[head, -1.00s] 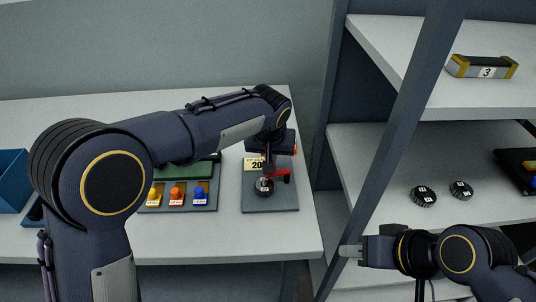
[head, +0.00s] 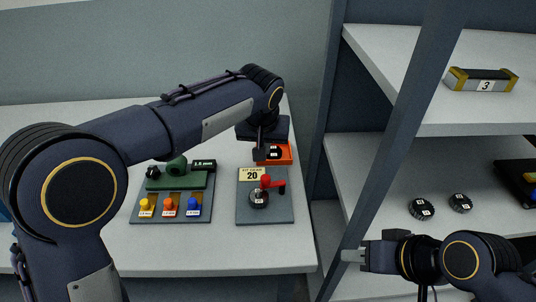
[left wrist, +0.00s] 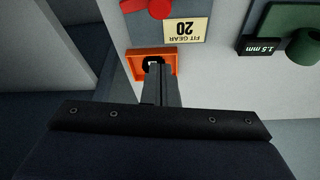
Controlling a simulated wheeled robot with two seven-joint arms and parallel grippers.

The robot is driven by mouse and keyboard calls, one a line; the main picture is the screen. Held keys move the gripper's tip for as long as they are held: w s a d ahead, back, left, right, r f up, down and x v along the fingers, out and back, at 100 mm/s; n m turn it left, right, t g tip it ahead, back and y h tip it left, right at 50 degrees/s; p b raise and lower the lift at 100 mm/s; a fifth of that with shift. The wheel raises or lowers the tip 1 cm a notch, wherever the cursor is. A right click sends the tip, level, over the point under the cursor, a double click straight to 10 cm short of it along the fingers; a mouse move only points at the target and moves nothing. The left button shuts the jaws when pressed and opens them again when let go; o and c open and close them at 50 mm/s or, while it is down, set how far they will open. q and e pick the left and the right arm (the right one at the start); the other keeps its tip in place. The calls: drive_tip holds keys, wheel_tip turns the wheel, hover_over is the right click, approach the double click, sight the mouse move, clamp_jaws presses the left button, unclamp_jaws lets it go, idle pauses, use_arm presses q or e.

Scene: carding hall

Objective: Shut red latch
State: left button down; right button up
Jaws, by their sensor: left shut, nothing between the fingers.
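The red latch (head: 272,183) sits on a grey board (head: 279,213) at the right end of the table. A dark gear (head: 259,198) lies beside it on the board, under a yellow label reading 20. The latch also shows at the top edge of the left wrist view (left wrist: 160,8), partly cut off. My left gripper (head: 262,152) is behind the board, apart from the latch, over an orange tray (head: 288,153). In the left wrist view its shut, empty fingers (left wrist: 160,80) point at the tray. My right gripper (head: 350,255) is by the shelf post; its finger gap is unclear.
A board with a green device (head: 176,180) and yellow, orange and blue knobs stands left of the latch board. The orange tray holds a dark part. A shelf post (head: 385,150) rises right of the table; two dark gears (head: 421,208) lie on the shelf.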

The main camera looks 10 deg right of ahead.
use_arm(q)
drive_tip(key=v, duration=0.4)
drive_tip(key=shift+w+d, duration=0.15)
drive_tip(key=shift+d, duration=0.05)
